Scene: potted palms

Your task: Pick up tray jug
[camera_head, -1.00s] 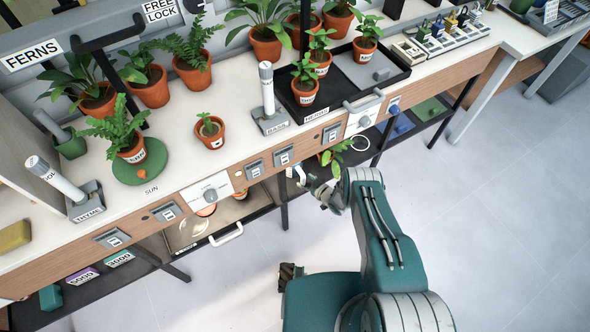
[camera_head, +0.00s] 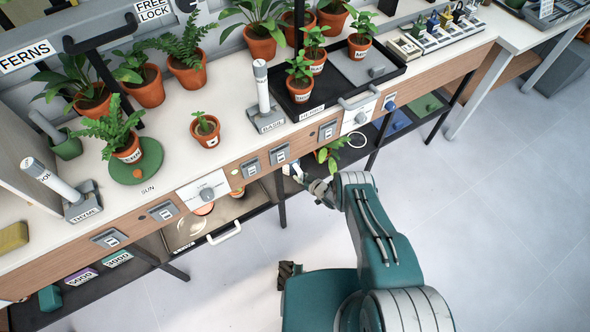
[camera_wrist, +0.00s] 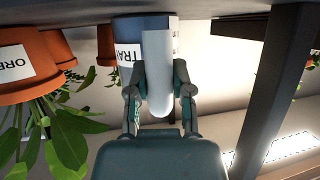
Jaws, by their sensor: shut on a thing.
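The tray jug (camera_wrist: 130,57) is at the top middle of the wrist view, which looks upside down. It has a blue-grey body, a partly hidden label starting "TRA" and a pale rounded handle (camera_wrist: 157,90). My gripper (camera_wrist: 158,78) is shut on this handle, one finger on each side. In the head view my gripper (camera_head: 303,174) is at the bench front, below the drawer fronts and near the lower shelf. There the jug is mostly hidden under the bench edge.
A leafy plant (camera_head: 328,153) sits on the lower shelf right beside my gripper. A dark bench leg (camera_wrist: 280,80) stands close on the right in the wrist view. An orange pot (camera_wrist: 25,62) is close on its left. The floor (camera_head: 490,230) in front is clear.

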